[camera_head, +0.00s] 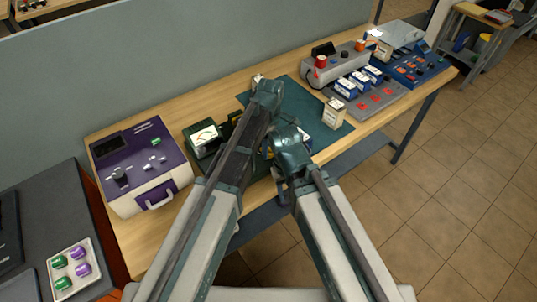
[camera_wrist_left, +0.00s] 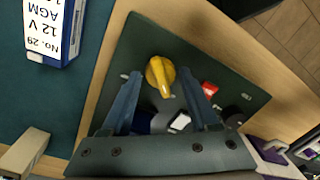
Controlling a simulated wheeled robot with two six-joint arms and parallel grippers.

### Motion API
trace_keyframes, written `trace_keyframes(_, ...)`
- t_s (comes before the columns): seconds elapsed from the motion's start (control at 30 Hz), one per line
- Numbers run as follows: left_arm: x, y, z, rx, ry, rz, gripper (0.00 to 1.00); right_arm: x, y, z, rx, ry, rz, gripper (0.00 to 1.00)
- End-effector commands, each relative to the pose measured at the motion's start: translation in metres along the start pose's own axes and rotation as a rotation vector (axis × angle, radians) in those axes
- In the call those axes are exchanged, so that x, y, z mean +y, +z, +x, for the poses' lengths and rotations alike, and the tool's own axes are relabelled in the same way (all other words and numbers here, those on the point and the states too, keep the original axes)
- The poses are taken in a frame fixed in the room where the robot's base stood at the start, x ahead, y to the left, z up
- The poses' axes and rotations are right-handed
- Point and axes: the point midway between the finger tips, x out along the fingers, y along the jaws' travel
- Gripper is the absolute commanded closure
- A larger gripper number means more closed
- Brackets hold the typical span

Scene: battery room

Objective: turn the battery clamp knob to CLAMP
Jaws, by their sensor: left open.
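The yellow knob (camera_wrist_left: 160,76) sits on a dark green panel (camera_wrist_left: 222,82) in the left wrist view, its narrow end pointing down in the picture. My left gripper (camera_wrist_left: 163,80) is open, with one finger on each side of the knob. I cannot tell whether either finger touches it. In the head view my left arm hides the knob, and only the left part of the green unit with its dial meter (camera_head: 205,137) shows. My right arm is folded beside the left one, and its gripper is hidden.
A red switch (camera_wrist_left: 209,88) sits right of the knob. A battery (camera_wrist_left: 52,32) stands on the teal mat (camera_wrist_left: 30,100). A purple-topped unit (camera_head: 142,160) is at the left of the bench. A small battery (camera_head: 334,113) stands at the mat's edge.

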Motion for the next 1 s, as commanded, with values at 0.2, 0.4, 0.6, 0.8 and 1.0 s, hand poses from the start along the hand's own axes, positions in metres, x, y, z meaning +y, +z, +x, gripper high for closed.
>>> trace_keyframes(0.2, -0.0001, -0.0001, 0.0071, 0.0, 0.0, 0.0, 0.39, -0.0007, -0.0004, 0.0071, 0.0, 0.0, 0.0, 0.5)
trace_keyframes(0.4, -0.0001, -0.0001, 0.0064, 0.0, 0.0, 0.0, 0.46, -0.0006, -0.0004, 0.0064, 0.0, 0.0, 0.0, 0.5)
trace_keyframes(0.6, 0.0, 0.0, 0.0065, 0.0, 0.0, 0.0, 0.82, -0.0006, -0.0004, 0.0064, 0.0, 0.0, 0.0, 0.5)
trace_keyframes(0.8, -0.0001, 0.0, 0.0065, 0.0, 0.0, 0.001, 1.0, -0.0006, -0.0004, 0.0064, 0.0, 0.0, 0.0, 0.5)
trace_keyframes(1.0, -0.0002, 0.0002, 0.0065, 0.002, 0.0, 0.033, 1.0, -0.0006, -0.0004, 0.0065, 0.0, 0.0, 0.0, 0.5)
